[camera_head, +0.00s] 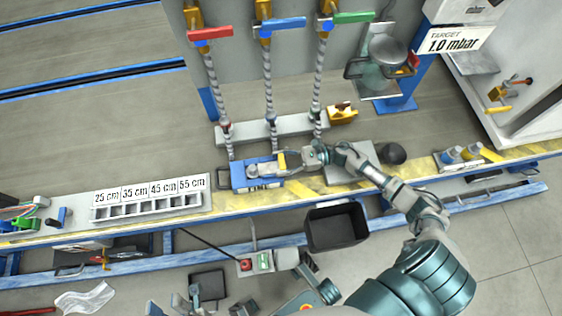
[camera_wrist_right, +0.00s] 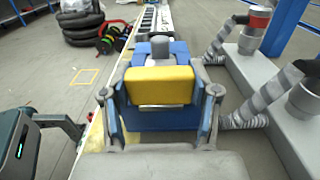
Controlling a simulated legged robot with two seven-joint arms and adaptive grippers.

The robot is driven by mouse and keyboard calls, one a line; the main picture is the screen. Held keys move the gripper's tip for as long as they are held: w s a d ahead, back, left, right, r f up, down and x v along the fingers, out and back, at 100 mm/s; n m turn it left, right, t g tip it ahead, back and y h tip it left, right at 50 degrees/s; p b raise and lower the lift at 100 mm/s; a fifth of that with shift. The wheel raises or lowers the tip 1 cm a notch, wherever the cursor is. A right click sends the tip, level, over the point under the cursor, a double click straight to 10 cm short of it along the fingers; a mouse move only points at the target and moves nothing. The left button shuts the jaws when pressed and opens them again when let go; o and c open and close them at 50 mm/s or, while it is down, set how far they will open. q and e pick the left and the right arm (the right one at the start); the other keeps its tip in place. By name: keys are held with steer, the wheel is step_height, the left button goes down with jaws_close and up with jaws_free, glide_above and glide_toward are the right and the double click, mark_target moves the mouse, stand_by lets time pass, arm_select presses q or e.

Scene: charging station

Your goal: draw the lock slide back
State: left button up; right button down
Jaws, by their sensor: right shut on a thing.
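A blue lock block (camera_head: 255,177) sits on the yellow-edged bench, with a yellow piece (camera_head: 282,161) at its right end that I take as the lock slide. In the wrist view the yellow piece (camera_wrist_right: 160,85) stands in front of the blue body (camera_wrist_right: 160,118). My right gripper (camera_head: 303,158) comes to this end from the right; in the wrist view its two fingers (camera_wrist_right: 159,95) flank the yellow-and-blue end, and it is shut on it. Exact finger contact is hard to see. My left gripper (camera_head: 195,293) seems to be low at the bottom edge, away from the bench; its jaws are unclear.
Hoses with red, blue and green handles (camera_head: 283,27) hang behind the block. A slotted length gauge (camera_head: 150,207) lies left of it. A dark cup (camera_head: 392,153) stands to the right.

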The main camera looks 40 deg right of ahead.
steer(key=v, duration=0.3)
steer(key=shift+f+b, duration=0.3)
steer(key=shift+b, duration=0.05)
steer(key=shift+s+d, duration=0.1)
steer(key=shift+d, duration=0.2)
steer(key=shift+c, duration=1.2)
jaws_free()
steer(key=shift+r, duration=0.1)
steer(key=shift+r, duration=0.1)
steer(key=v, duration=1.2)
steer(key=shift+d, duration=0.1)
